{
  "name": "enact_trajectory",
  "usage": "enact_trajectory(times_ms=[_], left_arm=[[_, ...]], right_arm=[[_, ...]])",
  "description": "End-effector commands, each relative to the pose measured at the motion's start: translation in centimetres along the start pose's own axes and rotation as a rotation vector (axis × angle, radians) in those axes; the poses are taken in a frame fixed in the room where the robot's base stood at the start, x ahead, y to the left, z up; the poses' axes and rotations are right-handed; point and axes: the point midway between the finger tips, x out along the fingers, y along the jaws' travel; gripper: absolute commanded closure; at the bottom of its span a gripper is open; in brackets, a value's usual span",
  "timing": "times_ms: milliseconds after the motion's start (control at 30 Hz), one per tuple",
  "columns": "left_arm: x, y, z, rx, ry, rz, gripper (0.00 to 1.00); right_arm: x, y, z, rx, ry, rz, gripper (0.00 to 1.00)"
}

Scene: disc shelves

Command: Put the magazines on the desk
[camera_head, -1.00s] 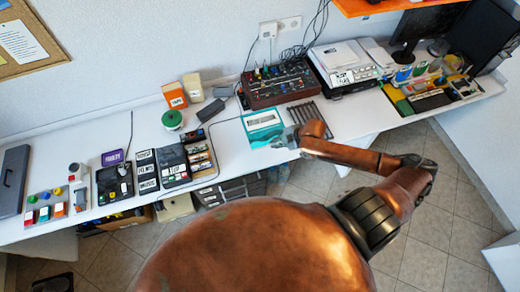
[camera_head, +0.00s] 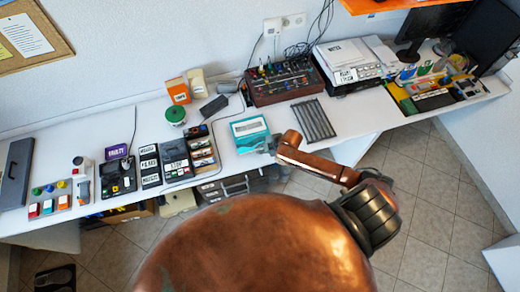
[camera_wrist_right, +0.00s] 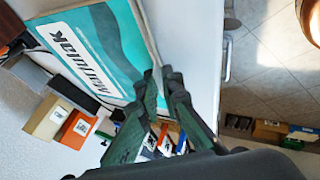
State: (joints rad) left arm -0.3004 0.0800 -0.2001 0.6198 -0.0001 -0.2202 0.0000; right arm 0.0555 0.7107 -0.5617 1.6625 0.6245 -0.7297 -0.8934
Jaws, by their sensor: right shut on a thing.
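A teal and white magazine (camera_head: 249,133) is at the front edge of the desk (camera_head: 325,148), about mid-desk. It lies flat on or just above the top; I cannot tell whether it touches. My right gripper (camera_head: 268,145) is at its right front corner. In the right wrist view the magazine's cover (camera_wrist_right: 105,50) fills the upper left, with large lettering. The dark green fingers of my right gripper (camera_wrist_right: 163,82) are shut on its edge. My left gripper is not in view.
A black slatted rack (camera_head: 313,121) lies right of the magazine, with a red-brown mixer box (camera_head: 280,84) behind. A tray of small boxes (camera_head: 203,154) stands to the left, a green spool (camera_head: 175,117) further back. Bare desk shows right of the rack.

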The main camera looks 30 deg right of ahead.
Motion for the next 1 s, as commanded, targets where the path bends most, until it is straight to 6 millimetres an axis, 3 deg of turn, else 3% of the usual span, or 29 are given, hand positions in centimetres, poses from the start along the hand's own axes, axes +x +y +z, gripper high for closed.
enact_trajectory(times_ms=[200,233,500,800,1000], left_arm=[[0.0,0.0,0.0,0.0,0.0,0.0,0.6],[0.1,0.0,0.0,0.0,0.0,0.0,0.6],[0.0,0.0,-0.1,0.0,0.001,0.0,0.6],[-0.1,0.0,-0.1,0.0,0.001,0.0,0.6],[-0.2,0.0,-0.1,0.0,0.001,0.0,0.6]], right_arm=[[0.0,0.1,0.0,-0.002,0.001,0.003,1.0],[0.1,-0.1,0.1,0.0,0.0,0.0,0.93],[0.0,0.0,0.1,0.0,0.0,0.0,0.76],[-0.2,0.0,0.0,0.0,-0.001,0.0,0.76],[-3.0,0.0,0.1,-0.003,-0.001,0.0,0.76]])
